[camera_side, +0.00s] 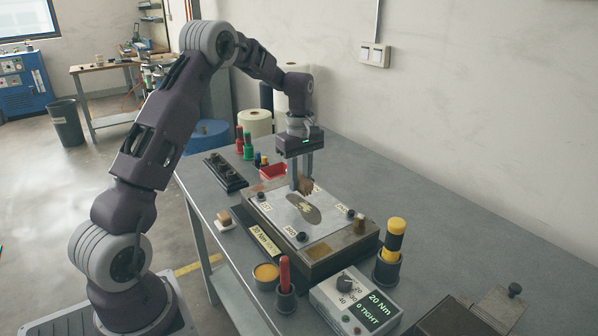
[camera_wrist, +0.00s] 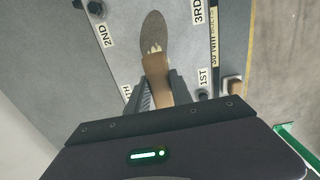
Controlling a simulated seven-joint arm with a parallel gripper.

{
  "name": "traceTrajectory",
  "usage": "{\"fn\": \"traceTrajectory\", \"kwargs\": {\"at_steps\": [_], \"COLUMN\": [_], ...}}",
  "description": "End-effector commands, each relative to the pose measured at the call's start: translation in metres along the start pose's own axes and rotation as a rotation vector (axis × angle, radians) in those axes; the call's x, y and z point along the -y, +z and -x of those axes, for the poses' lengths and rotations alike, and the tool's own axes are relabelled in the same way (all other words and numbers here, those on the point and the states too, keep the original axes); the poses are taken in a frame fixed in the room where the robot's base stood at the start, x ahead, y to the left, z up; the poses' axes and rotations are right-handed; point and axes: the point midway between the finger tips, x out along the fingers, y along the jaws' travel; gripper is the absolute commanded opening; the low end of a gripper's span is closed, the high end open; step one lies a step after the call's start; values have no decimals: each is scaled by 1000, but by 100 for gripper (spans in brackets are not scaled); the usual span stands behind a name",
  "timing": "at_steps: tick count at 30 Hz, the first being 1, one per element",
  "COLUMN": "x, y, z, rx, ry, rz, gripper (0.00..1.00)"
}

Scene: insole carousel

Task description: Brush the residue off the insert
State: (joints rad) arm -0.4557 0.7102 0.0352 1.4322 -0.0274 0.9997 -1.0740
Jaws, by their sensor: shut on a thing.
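The insert (camera_side: 313,213) is a dark sole-shaped piece in the light metal plate (camera_side: 325,222), and it also shows in the wrist view (camera_wrist: 154,24). Pale residue (camera_side: 306,206) lies on it, and pale marks show beside the brush in the wrist view (camera_wrist: 155,47). My gripper (camera_side: 301,180) is shut on a tan brush (camera_side: 307,186), which also shows between the fingers in the wrist view (camera_wrist: 156,70). The brush is over the far end of the insert. I cannot tell whether it touches. The fingers hide part of it.
The plate has dark corner bolts and order labels, on a dark block (camera_side: 318,262). In front stand a red-handled tool (camera_side: 285,272), an amber-filled tin (camera_side: 266,272), a torque display unit (camera_side: 357,303) and a yellow-black tool (camera_side: 392,245). A black rack (camera_side: 226,172) and red tray (camera_side: 273,171) are behind.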

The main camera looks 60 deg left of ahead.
Motion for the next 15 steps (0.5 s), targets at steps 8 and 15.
{"fn": "traceTrajectory", "kwargs": {"at_steps": [8,15], "x": [0,0], "y": [0,6], "z": [-26,-49], "rx": [1,1], "ry": [-2,-1], "rz": [-1,-2], "gripper": [0,0]}}
